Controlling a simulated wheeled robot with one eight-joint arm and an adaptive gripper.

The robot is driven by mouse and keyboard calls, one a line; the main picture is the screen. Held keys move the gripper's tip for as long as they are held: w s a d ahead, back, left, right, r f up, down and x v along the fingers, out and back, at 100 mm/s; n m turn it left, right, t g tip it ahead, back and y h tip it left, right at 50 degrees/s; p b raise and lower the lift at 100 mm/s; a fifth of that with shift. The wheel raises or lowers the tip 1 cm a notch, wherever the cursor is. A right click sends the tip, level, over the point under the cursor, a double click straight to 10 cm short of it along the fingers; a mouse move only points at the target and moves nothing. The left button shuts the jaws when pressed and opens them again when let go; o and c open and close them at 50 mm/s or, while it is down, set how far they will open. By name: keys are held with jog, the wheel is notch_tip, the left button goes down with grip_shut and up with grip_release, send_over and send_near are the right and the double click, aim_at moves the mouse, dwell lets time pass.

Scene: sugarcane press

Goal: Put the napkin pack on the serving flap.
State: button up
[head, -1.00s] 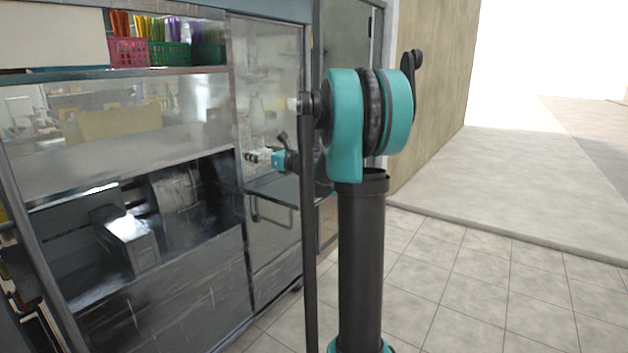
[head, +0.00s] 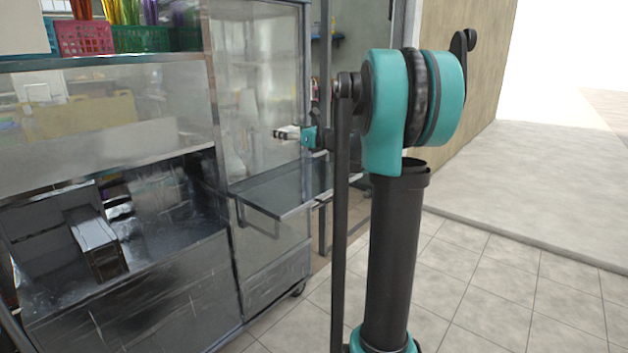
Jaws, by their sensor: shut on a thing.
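My gripper (head: 282,133) is left of my arm's column, at the end of a teal wrist. It is shut on a small pale thing, most likely the napkin pack (head: 290,131); it is too small and too much covered by the fingers to make out its shape. The serving flap (head: 272,188) is a flat grey metal shelf that sticks out from the side of the cart. My gripper and the pack are in the air above the flap, apart from it. My arm hides the right end of the flap.
The metal cart (head: 130,300) with glass panels fills the left. A dark box with a pale top (head: 95,245) stands in its lower bay. A pink basket (head: 82,38) and a green basket (head: 145,40) stand on its upper shelf. Tiled floor (head: 480,290) is clear at right.

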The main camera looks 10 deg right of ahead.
jog(key=shift+w+d+f, duration=0.15)
jog(key=shift+d+f, duration=0.05)
jog(key=shift+f, duration=0.15)
notch_tip(320, 180, down, 19)
jog(key=shift+f, duration=0.15)
jog(key=o, duration=1.2)
jog(key=shift+f, duration=0.1)
